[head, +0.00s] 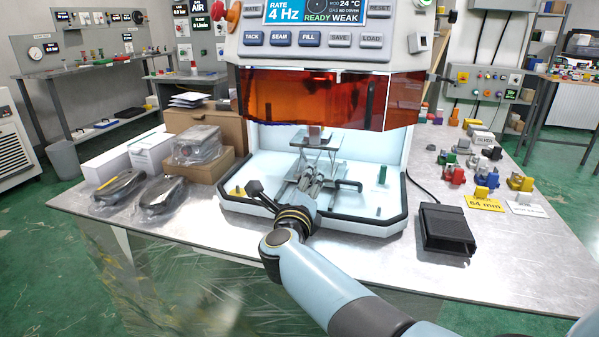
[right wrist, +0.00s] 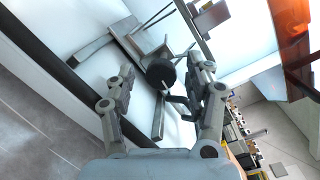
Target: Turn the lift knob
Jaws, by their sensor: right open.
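A small lift (head: 320,148) with a flat top plate stands inside the white tray of the welding machine. Its round dark knob (right wrist: 160,73) shows in the right wrist view, at the near end of the lift. My right gripper (head: 312,178) reaches over the tray's front rim toward the lift. In the right wrist view the right gripper (right wrist: 162,78) is open, with one finger to each side of the knob. I cannot tell whether either finger touches it. In the head view the gripper hides the knob. My left gripper is not in view.
The tray's black front rim (head: 345,222) runs under my right arm. An orange shield (head: 315,98) hangs above the lift. A black pedal (head: 446,229) and several coloured blocks (head: 487,176) are to the right. Wrapped parts (head: 165,191) and boxes (head: 206,130) are to the left.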

